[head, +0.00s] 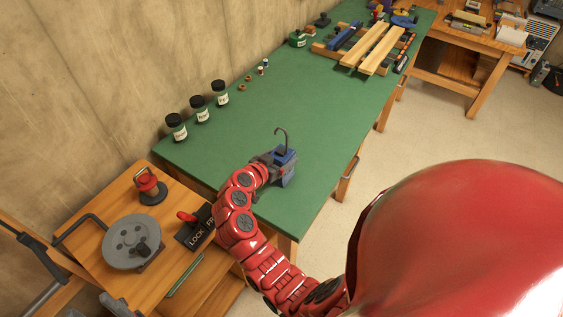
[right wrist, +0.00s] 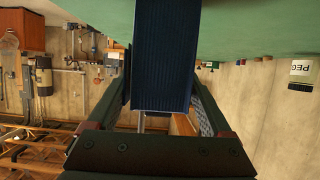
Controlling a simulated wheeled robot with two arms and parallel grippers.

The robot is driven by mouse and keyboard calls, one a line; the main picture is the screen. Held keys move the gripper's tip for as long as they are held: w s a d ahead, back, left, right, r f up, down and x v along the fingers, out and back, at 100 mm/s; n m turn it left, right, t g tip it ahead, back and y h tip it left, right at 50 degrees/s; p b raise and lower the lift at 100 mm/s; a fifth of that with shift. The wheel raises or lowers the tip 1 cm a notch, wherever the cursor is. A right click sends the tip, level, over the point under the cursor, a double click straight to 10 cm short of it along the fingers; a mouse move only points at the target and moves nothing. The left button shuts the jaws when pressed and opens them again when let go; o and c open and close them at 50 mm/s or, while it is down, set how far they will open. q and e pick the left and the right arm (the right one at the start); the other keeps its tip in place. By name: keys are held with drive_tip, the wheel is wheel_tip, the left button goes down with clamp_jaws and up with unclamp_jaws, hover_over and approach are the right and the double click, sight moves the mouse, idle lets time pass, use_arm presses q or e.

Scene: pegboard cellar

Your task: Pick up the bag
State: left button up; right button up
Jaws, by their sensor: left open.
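No clear bag shows. A blue block (head: 284,167) with a grey hooked bar (head: 284,138) on top, like an open padlock, stands upright at the near end of the green bench top. In the right wrist view the blue, ribbed block (right wrist: 165,60) fills the space between the fingers. My right gripper (head: 276,165) is at this block, its fingers on both sides and seemingly touching it; it also shows in the right wrist view (right wrist: 160,105). The block's lower part is partly hidden by the gripper. My left gripper is not in view.
Several black-capped jars (head: 199,108) line the wall side of the green bench top (head: 300,95). Wooden strips (head: 372,48) and tools lie at its far end. A lower wooden table (head: 105,262) holds a grey disc (head: 132,241), a red-topped device (head: 149,188) and a LOCK board (head: 196,238).

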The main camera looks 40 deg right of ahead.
sight(282, 149)
drive_tip(key=c, duration=1.1)
drive_tip(key=shift+r+b, duration=0.3)
drive_tip(key=shift+r, duration=0.2)
wheel_tip(282, 149, up, 2)
drive_tip(key=shift+r+b, duration=0.2)
drive_tip(key=shift+b, duration=0.45)
drive_tip(key=s+a+r+b, duration=0.1)
drive_tip(key=s+a+b, duration=0.1)
drive_tip(key=s+a, duration=0.7)
drive_tip(key=s, duration=0.3)
drive_tip(key=shift+s+a+r, duration=0.3)
drive_tip(key=shift+s+a, duration=0.05)
drive_tip(key=shift+a, duration=0.05)
drive_tip(key=shift+s, duration=0.1)
